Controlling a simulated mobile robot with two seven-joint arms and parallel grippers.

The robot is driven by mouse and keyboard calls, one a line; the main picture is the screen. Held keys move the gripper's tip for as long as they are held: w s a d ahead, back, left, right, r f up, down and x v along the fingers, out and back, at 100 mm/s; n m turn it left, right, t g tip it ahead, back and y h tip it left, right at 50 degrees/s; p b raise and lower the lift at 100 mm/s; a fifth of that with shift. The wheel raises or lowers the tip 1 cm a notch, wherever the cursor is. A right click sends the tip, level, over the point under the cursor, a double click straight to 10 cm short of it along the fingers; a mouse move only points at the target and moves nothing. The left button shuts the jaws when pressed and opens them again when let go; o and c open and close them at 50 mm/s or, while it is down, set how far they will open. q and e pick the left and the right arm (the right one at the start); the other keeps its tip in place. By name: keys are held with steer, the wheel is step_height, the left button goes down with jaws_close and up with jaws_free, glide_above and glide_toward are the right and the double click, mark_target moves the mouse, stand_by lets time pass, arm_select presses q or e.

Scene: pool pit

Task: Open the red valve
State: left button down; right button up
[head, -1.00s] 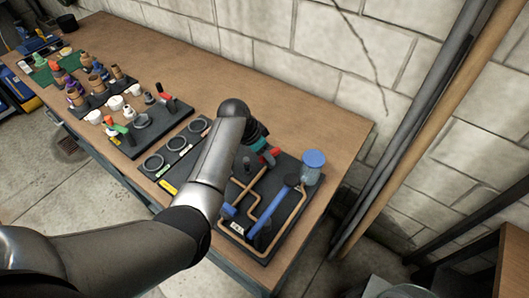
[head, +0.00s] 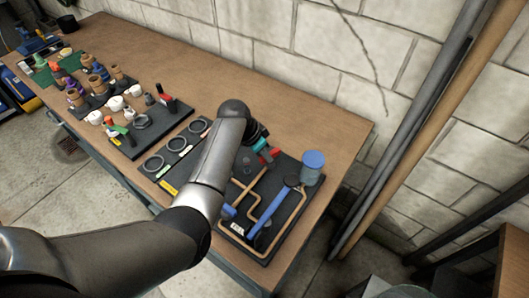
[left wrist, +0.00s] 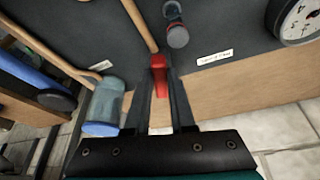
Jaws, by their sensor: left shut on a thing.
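The red valve (left wrist: 159,76) shows in the left wrist view as a small red handle on a tan pipe that runs across a dark board. My left gripper (left wrist: 160,88) has one dark finger on each side of the handle and is shut on it. In the head view, the red valve (head: 274,154) is a small red patch just beyond my left gripper (head: 263,148), partly hidden by my arm. The valve sits on the dark pipe board (head: 285,222) at the right end of the bench. My right gripper is in neither view.
A clear blue-capped container (head: 312,165) stands at the board's right side, close to the gripper. A pressure gauge (left wrist: 298,20) is at the right of the wrist view. Boards with rings and fittings (head: 150,125) cover the bench's left. Upright pipes (head: 400,140) lean by the wall.

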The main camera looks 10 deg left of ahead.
arm_select(q)
steer(key=n+p, duration=0.1)
steer(key=n+y+p, duration=0.1)
steer(key=p, duration=0.1)
steer(key=shift+s+d+r+p, duration=0.2)
steer(key=shift+d+p, duration=0.05)
steer(key=shift+p, duration=0.05)
steer(key=shift+f+n+t+p, duration=0.25)
steer(key=shift+n+p, duration=0.2)
steer(key=shift+n, duration=0.45)
steer(key=c, duration=0.8)
jaws_free()
steer(key=shift+o, duration=0.2)
steer(key=shift+r, duration=0.2)
steer(key=shift+r, duration=0.25)
steer(key=p+v, duration=0.3)
steer(key=v, duration=1.1)
steer(key=shift+s+d+r, duration=0.2)
steer(key=shift+s, duration=0.05)
